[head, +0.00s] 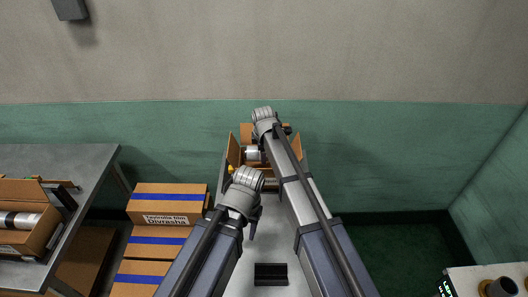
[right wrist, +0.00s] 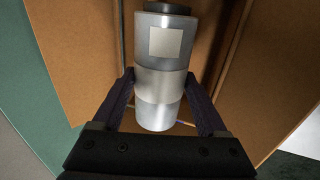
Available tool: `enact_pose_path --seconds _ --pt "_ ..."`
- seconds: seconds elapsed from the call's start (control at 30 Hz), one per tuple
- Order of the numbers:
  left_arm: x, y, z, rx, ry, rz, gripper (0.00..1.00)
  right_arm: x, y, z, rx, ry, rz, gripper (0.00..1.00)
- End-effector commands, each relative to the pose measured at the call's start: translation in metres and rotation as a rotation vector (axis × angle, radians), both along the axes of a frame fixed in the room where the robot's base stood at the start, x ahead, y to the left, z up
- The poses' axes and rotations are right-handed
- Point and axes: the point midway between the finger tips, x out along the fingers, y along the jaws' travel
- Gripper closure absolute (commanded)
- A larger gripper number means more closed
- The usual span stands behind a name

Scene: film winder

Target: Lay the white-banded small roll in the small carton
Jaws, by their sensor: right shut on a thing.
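The small roll (right wrist: 160,85) is silver with a paler band round its middle and a pale square label near one end. My right gripper (right wrist: 160,88) is shut on it, one dark finger on each side. In the right wrist view brown carton walls surround the roll. In the head view the open small carton (head: 234,149) has raised flaps and stands at the far end of the grey table. The roll's pale end (head: 253,153) shows between the flaps, partly hidden by my right arm. My left gripper (head: 252,225) is nearer, over the table; its jaw opening is unclear.
A dark grooved block (head: 271,274) sits on the near part of the grey table. Stacked brown cartons with blue bands (head: 165,201) stand left. A side table (head: 75,165) holds an open carton with a roll. A panel with round parts (head: 500,287) is at the bottom right.

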Motion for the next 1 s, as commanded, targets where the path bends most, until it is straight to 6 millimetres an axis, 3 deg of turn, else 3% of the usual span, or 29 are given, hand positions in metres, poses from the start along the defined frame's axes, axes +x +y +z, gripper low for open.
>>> enact_pose_path --seconds 1.0 --pt "0.0 0.0 -0.068 0.0 0.0 0.0 0.5 0.0 0.0 -0.068 0.0 0.0 0.0 0.97"
